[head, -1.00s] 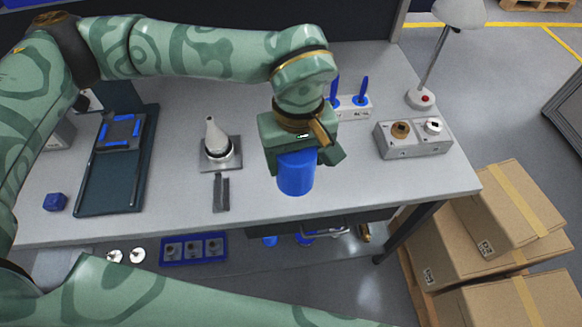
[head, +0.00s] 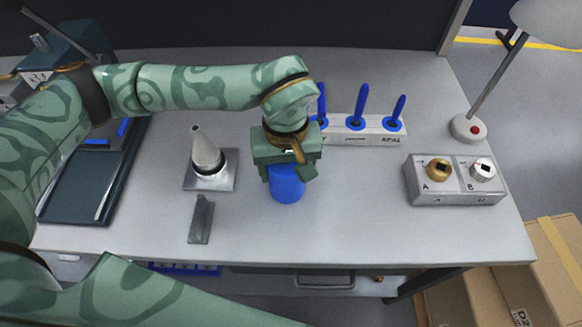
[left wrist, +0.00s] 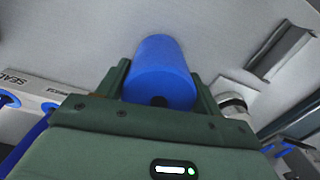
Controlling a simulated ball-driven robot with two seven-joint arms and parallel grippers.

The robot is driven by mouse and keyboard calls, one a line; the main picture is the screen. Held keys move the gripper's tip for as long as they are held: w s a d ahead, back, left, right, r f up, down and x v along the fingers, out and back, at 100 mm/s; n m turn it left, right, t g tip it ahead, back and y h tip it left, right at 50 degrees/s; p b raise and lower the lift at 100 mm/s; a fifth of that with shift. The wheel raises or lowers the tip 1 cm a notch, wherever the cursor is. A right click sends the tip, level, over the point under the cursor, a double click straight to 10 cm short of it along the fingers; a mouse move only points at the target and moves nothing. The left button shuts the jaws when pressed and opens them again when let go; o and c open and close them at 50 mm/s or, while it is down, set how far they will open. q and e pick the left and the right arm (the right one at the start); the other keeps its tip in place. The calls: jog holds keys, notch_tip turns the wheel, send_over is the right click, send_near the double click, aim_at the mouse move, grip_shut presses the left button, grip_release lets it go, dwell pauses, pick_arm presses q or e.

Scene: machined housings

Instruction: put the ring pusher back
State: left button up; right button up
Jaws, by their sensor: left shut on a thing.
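The ring pusher, a blue cylinder (head: 286,184), is in my left gripper (head: 285,172), which is shut on it above the front middle of the bench. In the left wrist view, the blue cylinder (left wrist: 160,68) sits between the two green fingers, with a dark hole in its near end. Whether its lower end touches the bench is not clear. A pale metal cone (head: 206,152) stands upright on a square plate to the left of the gripper, with a dark ring low around it. A small grey angled rest (head: 201,219) stands in front of the cone, empty. My right gripper is not in view.
A white block (head: 357,136) with several upright blue-handled tools stands behind the gripper. A grey box (head: 455,184) with knobs A and B and a lamp (head: 467,128) are at the right. A dark tray (head: 80,187) is at the left. The bench front is mostly clear.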

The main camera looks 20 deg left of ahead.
pick_arm(q)
jog(key=shift+s+d+r, duration=0.1)
jog(key=shift+s+r, duration=0.05)
jog(key=shift+s, duration=0.05)
jog(key=shift+w+a+f, duration=0.1)
jog(key=shift+a+f, duration=0.1)
jog(key=o, duration=1)
jog(key=shift+o, duration=0.3)
jog(key=shift+d+r, duration=0.1)
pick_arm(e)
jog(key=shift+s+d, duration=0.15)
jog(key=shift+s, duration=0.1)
pick_arm(q)
notch_tip(320, 180, up, 12)
jog(key=p, duration=0.2)
jog(key=shift+r+p, duration=0.1)
jog(key=shift+p, duration=0.2)
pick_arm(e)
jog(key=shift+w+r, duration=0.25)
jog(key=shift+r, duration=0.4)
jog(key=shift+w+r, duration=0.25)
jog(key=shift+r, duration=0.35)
